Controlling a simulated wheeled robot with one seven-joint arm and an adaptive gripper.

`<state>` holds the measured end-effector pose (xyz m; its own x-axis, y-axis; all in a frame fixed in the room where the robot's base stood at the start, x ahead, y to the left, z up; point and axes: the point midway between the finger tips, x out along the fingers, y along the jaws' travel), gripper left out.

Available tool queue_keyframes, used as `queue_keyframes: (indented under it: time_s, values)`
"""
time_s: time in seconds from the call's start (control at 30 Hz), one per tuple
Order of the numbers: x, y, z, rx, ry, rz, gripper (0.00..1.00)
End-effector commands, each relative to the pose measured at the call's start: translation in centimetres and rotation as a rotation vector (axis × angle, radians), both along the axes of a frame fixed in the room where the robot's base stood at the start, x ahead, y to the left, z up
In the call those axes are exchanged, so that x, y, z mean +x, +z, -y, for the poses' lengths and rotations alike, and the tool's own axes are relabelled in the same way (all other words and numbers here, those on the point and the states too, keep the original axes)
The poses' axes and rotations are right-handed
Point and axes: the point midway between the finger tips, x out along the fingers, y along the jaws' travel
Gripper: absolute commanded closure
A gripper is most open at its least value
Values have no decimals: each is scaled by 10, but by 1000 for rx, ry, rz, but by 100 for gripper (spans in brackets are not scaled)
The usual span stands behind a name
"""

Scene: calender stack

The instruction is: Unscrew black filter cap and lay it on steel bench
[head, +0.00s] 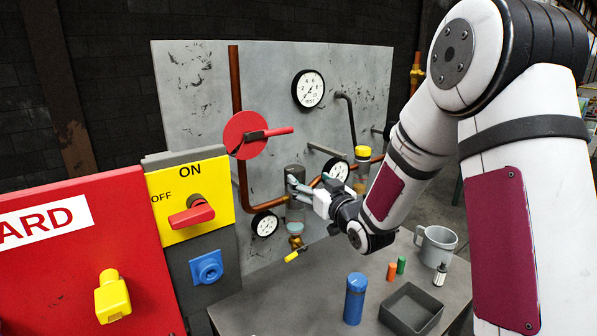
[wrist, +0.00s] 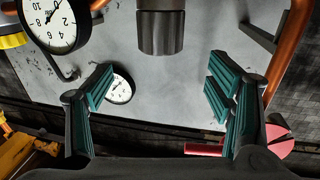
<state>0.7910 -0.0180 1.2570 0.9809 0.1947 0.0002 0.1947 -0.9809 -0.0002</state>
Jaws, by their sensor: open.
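The dark filter cap (head: 294,172) tops a grey cylindrical housing on the copper pipework in front of the panel. In the wrist view, which is upside down, the ribbed cap (wrist: 160,42) shows at the top centre. My gripper (head: 292,185) is beside the filter in the head view and partly covers it. In the wrist view my gripper (wrist: 161,82) has its two fingers spread wide, with nothing between them. I cannot tell whether a finger touches the filter. The steel bench (head: 262,305) lies below, in front of the panel.
On the bench are a blue bottle (head: 354,298), an open dark tray (head: 412,308), small orange and green cylinders, and a grey mug (head: 436,246). A red valve handle (head: 247,135), gauges and pipes surround the filter. The bench's left front is clear.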

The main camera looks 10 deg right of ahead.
Motion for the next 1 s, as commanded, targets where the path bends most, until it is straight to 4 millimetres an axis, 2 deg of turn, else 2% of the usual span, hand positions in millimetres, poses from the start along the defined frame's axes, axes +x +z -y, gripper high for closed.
queue_keyframes:
  time_s: [0.3,0.5,0.7,0.97,1.0]
  values:
    - [57,0,-13,1,2,1,26]
    - [83,0,-17,0,1,0,26]
    - [94,1,-19,0,1,1,26]
    - [95,0,-20,0,0,0,26]
    - [95,0,-19,0,0,0,28]
